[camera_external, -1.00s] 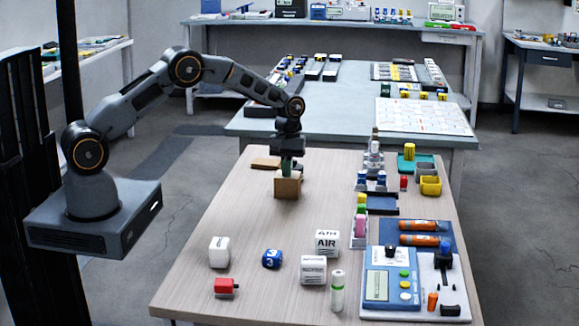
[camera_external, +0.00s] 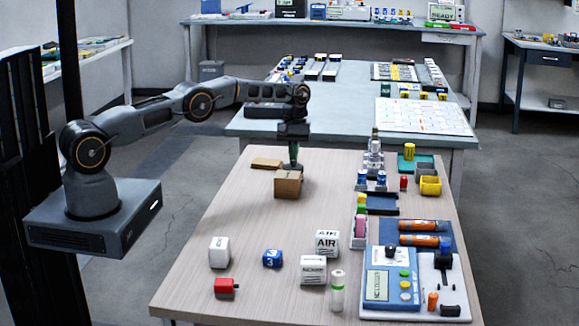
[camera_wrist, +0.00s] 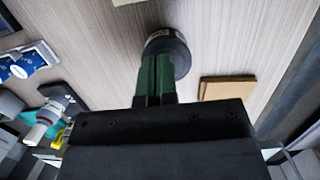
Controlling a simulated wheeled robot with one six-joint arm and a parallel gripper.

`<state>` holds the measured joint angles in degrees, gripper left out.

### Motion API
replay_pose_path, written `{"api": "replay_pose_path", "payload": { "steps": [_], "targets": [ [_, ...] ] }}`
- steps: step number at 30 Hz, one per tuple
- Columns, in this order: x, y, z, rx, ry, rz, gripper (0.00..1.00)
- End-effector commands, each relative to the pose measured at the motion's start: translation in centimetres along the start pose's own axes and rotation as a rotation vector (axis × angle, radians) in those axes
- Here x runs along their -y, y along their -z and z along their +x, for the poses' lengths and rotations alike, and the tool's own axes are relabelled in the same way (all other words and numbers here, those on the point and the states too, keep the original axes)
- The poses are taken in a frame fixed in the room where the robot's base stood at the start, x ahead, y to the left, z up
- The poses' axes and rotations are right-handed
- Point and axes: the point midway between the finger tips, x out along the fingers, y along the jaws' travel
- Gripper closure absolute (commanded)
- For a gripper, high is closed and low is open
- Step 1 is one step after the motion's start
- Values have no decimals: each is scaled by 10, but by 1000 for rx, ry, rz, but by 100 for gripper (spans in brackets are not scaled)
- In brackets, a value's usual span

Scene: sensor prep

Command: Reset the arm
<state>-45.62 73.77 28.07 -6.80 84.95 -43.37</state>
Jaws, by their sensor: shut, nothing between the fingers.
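My gripper (camera_external: 293,164) points down near the far part of the wooden table, just behind a small brown box (camera_external: 288,184) in the outside view. Its green fingers are shut and empty; they also show in the wrist view (camera_wrist: 156,66). A dark round object with a pale label (camera_wrist: 168,50) is by the fingertips in the wrist view; I cannot tell whether they touch it. The box hides part of the space below the fingers in the outside view. My arm reaches out from the left, with its forearm nearly level.
A flat tan block (camera_external: 266,164) lies beside the gripper and shows in the wrist view (camera_wrist: 227,87). Bottles and a blue tray (camera_external: 382,203) stand to the right. White cubes (camera_external: 314,269) and a red block (camera_external: 226,287) are nearer. The table's middle is clear.

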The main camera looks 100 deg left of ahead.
Motion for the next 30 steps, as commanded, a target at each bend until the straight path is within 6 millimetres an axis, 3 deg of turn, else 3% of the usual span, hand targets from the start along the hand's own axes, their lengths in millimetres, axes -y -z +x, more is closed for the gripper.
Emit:
{"api": "replay_pose_path", "payload": {
  "steps": [15, 22, 26, 30],
  "targets": [
    [2, 11, -2, -1, 0, 0, 100],
    [-5, 3, -12, -8, -2, 27, 100],
    [-26, -25, -44, -34, -9, 120, 100],
    [-51, -88, -97, -80, -21, 298, 100]
  ]
}}
